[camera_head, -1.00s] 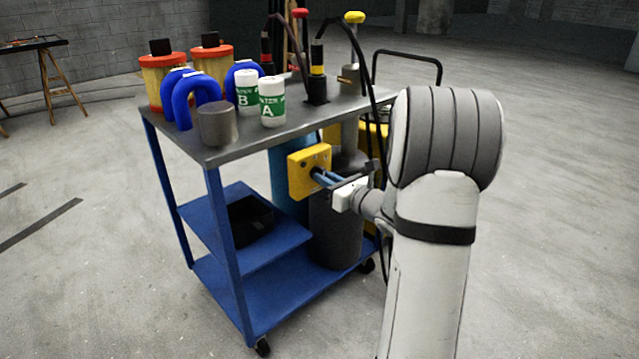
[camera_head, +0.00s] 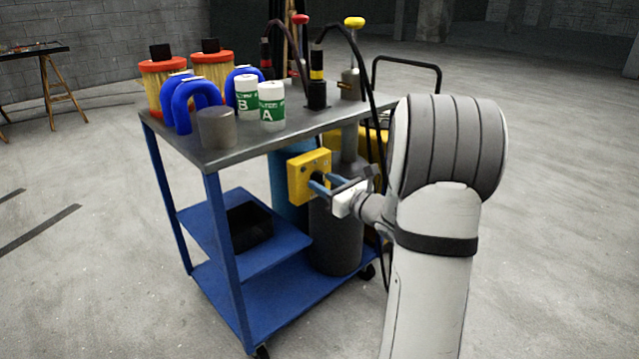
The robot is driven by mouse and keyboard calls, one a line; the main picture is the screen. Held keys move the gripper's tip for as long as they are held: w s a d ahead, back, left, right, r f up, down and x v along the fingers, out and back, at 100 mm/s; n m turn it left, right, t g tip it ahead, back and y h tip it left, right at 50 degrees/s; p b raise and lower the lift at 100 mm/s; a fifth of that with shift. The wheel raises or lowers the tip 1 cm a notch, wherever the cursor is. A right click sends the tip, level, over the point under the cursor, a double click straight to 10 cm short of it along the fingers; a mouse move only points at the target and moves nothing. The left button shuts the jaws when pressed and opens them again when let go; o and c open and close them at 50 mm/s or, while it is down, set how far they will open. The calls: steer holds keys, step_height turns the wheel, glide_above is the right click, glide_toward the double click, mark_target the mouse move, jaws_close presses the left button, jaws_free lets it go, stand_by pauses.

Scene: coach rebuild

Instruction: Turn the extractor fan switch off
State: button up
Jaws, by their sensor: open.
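A yellow switch box (camera_head: 309,176) is mounted at the right end of the blue cart, just under the grey top. I take it to hold the extractor fan switch; a few small marks show on its face, but the switch lever itself is hidden or too small to tell. My gripper (camera_head: 318,184) is in front of the box's lower right part, its blue fingertips apart and very close to the face. I cannot tell whether they touch it. The white gripper body covers part of the view to the right of the box.
Dark hoses hang near my arm. A grey tank (camera_head: 335,240) stands below the box.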

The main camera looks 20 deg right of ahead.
steer(key=v, duration=0.9)
stand_by(0.3)
steer(key=shift+r, duration=0.1)
steer(key=p+v, duration=0.3)
steer(key=v, duration=0.5)
steer(key=s+a+r+n+g+y+p, duration=0.2)
steer(key=s+a+r+n+g+p, duration=0.2)
steer(key=a+r+n+g+p, duration=0.5)
steer(key=s+a+r+n+g+y+p, duration=0.25)
steer(key=a+r+n+g+p, duration=0.35)
steer(key=a, duration=0.6)
steer(key=s+r+n+h+p, duration=0.4)
steer(key=r+n+h+p, duration=0.1)
steer(key=r+n+p, duration=0.3)
steer(key=s+r+n+h+p, duration=0.3)
steer(key=r+n+h+p, duration=0.2)
steer(key=r+n+p, duration=0.4)
steer(key=shift+s+a+t+h+p, duration=0.15)
steer(key=shift+s+t+h+p, duration=0.2)
steer(key=shift+p, duration=0.2)
